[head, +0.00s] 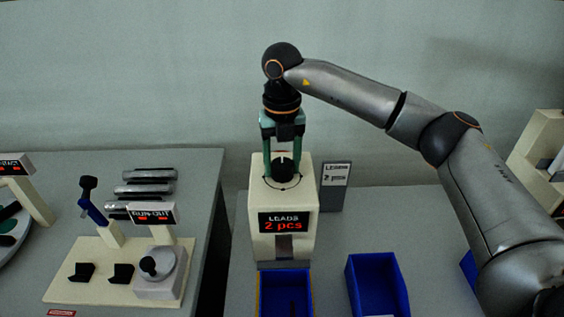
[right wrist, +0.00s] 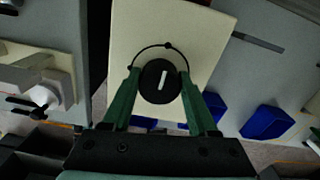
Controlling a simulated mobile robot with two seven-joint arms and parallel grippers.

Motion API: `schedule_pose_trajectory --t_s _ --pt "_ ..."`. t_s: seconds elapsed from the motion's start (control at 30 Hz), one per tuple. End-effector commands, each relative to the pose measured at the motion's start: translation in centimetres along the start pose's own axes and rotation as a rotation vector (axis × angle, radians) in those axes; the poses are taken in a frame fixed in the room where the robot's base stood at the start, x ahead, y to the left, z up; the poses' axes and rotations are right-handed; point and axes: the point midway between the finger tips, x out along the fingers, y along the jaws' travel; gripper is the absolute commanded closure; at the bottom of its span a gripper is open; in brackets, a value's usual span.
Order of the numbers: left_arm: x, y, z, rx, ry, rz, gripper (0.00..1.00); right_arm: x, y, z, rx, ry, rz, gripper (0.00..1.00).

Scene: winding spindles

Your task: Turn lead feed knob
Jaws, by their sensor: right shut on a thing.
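The lead feed knob (head: 283,168) is a black round knob on top of a cream feeder box (head: 268,220), whose display reads "LEADS 2 pcs". In the right wrist view the knob (right wrist: 158,82) carries a white pointer line and a black arc with dots is drawn around it. My right gripper (head: 283,160) points straight down over the box. Its green fingers (right wrist: 160,85) stand on either side of the knob and are shut on it. My left gripper is not in view.
Blue bins (head: 378,284) stand in front of the feeder on the grey table.

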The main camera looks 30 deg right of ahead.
Motion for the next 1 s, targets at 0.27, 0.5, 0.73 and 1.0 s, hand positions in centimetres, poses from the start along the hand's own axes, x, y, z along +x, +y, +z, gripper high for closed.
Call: schedule_pose_trajectory --t_s 0.27,0.5,0.73,1.0 --pt "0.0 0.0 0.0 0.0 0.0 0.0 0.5 -0.2 0.0 0.1 0.002 -0.006 0.002 0.96" --pt "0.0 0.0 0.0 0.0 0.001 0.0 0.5 -0.1 0.0 0.1 0.001 -0.004 0.001 0.19" --pt "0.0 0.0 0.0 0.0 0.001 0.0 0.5 -0.1 0.0 0.1 0.001 -0.002 0.001 0.11" --pt "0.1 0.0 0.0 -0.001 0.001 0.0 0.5 -1.7 0.0 0.1 0.001 -0.005 0.002 0.11"
